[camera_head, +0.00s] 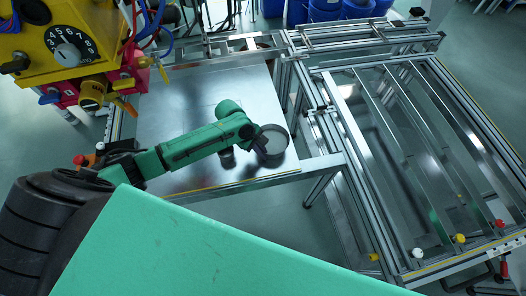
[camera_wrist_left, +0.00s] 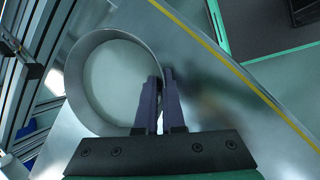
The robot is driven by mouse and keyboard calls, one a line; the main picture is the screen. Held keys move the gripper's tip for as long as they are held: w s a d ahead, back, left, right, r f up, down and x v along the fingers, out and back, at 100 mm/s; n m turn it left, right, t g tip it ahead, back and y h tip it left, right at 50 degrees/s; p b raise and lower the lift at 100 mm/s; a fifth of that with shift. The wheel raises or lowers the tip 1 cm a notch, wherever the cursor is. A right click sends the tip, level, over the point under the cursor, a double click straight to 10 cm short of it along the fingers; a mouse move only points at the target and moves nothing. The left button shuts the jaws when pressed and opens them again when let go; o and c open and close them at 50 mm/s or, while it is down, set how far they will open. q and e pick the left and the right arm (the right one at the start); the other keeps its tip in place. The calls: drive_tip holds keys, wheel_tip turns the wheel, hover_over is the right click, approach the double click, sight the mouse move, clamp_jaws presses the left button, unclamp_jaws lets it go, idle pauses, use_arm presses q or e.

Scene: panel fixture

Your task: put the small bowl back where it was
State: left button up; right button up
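The small bowl (camera_head: 274,140) is a round grey open bowl at the right side of the shiny metal table (camera_head: 185,110). It fills the upper left of the left wrist view (camera_wrist_left: 82,58). My left gripper (camera_head: 258,143) is at the bowl's left side in the head view. In the wrist view its two dark fingers (camera_wrist_left: 162,98) are close together across the bowl's wall, one inside and one outside, and look shut on it. I cannot tell whether the bowl touches the table. My right gripper does not show.
A metal-framed rack with long bars (camera_head: 400,130) stands right of the table. A yellow box with a numbered dial (camera_head: 70,45) and cables is at the upper left. Blue bins (camera_head: 325,10) stand at the back. The table's middle and left are clear.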

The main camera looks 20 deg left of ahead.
use_arm(q)
drive_tip(key=shift+o, duration=1.4)
drive_tip(key=p+v, duration=0.1)
drive_tip(key=v, duration=1.1)
drive_tip(key=shift+r, duration=0.2)
drive_tip(key=shift+d+f, duration=0.1)
